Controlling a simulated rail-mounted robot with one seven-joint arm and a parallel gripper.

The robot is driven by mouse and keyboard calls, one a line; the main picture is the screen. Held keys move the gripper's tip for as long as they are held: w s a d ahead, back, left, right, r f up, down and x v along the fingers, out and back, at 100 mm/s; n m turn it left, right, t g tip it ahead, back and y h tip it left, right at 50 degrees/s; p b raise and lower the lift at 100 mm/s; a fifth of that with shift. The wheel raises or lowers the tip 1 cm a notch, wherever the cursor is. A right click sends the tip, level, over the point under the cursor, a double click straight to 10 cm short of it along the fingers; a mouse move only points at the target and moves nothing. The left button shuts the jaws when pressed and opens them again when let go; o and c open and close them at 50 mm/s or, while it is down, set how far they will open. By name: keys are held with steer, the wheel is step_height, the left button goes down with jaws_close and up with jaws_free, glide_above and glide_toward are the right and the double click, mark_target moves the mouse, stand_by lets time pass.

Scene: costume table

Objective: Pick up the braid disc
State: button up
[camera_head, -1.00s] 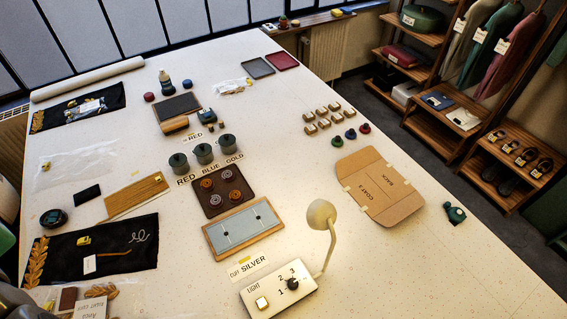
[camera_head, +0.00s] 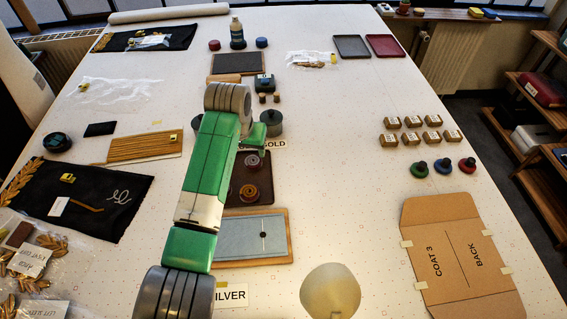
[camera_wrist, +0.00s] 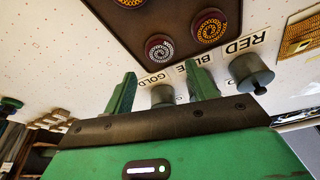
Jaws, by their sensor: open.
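Round discs with coiled faces lie on a dark brown tray (camera_head: 235,199). In the head view a grey-faced disc (camera_head: 252,164) and an orange-brown disc (camera_head: 249,193) show; my arm hides the tray's left part. In the wrist view a silver-coiled disc (camera_wrist: 159,47) and a gold-coiled disc (camera_wrist: 208,26) show near the tray edge, with another gold one cut off at the top. I cannot tell which is the braid disc. My gripper (camera_wrist: 161,84) is open and empty, near the tray's far edge and the GOLD label.
Lidded grey-green pots stand beyond the tray, one (camera_head: 272,122) right of my arm; a pot (camera_wrist: 251,72) is right of my fingers. A blue-grey board (camera_head: 255,238) lies in front. A lamp head (camera_head: 330,291) stands at the front.

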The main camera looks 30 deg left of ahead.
mark_target(252, 162)
steer(key=shift+b+x, duration=0.35)
steer(key=shift+x, duration=0.75)
steer(key=b+x, duration=0.2)
steer(key=x, duration=0.3)
steer(key=shift+f, duration=0.25)
steer(key=c, duration=0.7)
